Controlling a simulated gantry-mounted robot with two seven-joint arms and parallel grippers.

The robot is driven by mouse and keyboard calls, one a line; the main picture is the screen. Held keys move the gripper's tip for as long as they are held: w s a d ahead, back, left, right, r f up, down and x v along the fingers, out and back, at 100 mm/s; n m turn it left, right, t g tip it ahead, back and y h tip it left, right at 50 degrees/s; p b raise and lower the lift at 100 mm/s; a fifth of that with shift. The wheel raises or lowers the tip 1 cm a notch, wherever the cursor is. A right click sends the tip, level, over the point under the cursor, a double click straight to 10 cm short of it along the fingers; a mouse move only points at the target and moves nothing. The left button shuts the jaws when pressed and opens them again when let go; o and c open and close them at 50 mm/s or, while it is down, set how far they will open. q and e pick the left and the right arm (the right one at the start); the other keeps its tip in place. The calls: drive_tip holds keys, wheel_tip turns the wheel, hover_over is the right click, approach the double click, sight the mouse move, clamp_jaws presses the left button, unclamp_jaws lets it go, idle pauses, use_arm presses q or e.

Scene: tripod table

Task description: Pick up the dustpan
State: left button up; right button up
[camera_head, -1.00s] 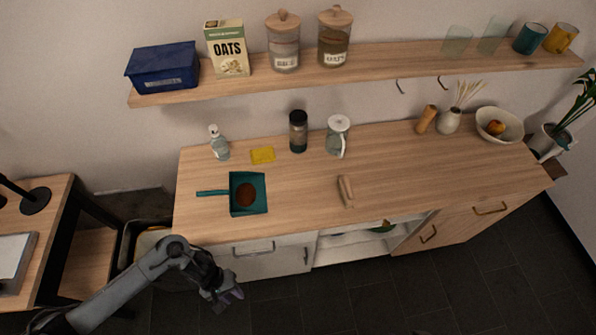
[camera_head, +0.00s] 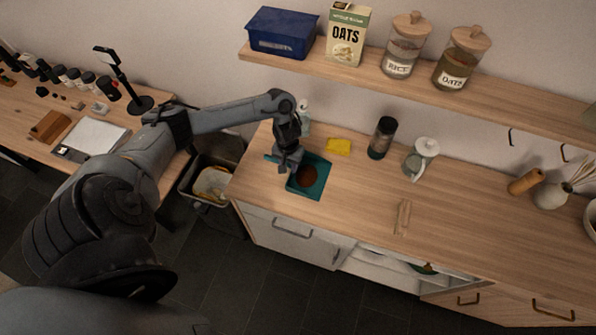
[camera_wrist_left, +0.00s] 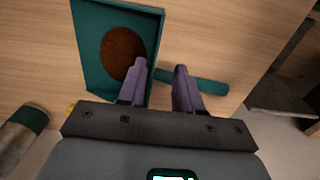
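The teal dustpan (camera_head: 319,180) lies on the wooden counter near its left end, with a round brown patch (camera_head: 306,176) in its pan. My left gripper (camera_head: 286,170) is over the dustpan's left side, where the handle joins the pan, and hides part of the handle. In the left wrist view, the purple fingers (camera_wrist_left: 160,68) are apart with nothing clamped between them. The dustpan handle (camera_wrist_left: 205,86) runs crosswise by the fingertips, partly behind one finger. I cannot tell how far above the handle the fingertips are. My right gripper is not in view.
A yellow sponge (camera_head: 338,147), a dark-capped jar (camera_head: 382,138) and a glass pitcher (camera_head: 421,158) stand behind and right of the dustpan. A soap bottle (camera_head: 304,117) is close behind my left wrist. A bin (camera_head: 212,183) stands left of the counter. The counter's middle front is mostly clear.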

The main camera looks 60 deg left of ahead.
use_arm(q)
drive_tip(key=f, duration=0.3)
drive_tip(key=f+b, duration=0.1)
drive_tip(key=f, duration=0.1)
drive_tip(key=shift+w+d+f, duration=0.1)
drive_tip(key=shift+w+f, duration=0.2)
drive_tip(key=shift+w, duration=0.1)
drive_tip(key=shift+f, duration=0.45)
drive_tip(key=shift+c, duration=0.3)
clamp_jaws()
